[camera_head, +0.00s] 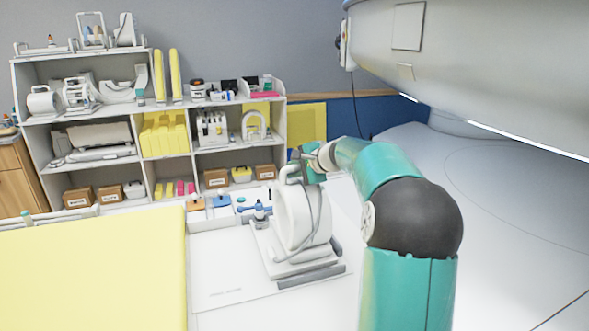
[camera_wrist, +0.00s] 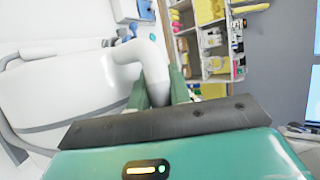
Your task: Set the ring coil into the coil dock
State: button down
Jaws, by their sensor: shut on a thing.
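The ring coil (camera_head: 291,221) is a thick white ring standing upright with a thin cable across its side. It is low over or on a white base with grey rails, which looks like the coil dock (camera_head: 283,268); I cannot tell whether it is fully seated. My gripper (camera_head: 306,171) is at the top of the ring, shut on its white curved handle. In the wrist view the handle rises between the two green fingers of my gripper (camera_wrist: 150,92), and the big white body of the ring coil (camera_wrist: 70,88) fills the left. The ring hides part of the dock.
The dock stands on a white surface (camera_head: 225,285) with free room in front. Blue and orange small items (camera_head: 221,202) lie behind it. A yellow pad (camera_head: 90,270) is at left, shelves (camera_head: 195,132) behind, and the large scanner housing (camera_head: 490,70) overhangs at upper right.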

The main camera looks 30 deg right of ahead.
jog(key=shift+f, duration=0.5)
jog(key=c, duration=1.2)
grip_release()
jog(key=shift+f, duration=0.25)
jog(key=r+v, duration=0.1)
jog(key=v, duration=1.3)
jog(key=shift+w, duration=0.15)
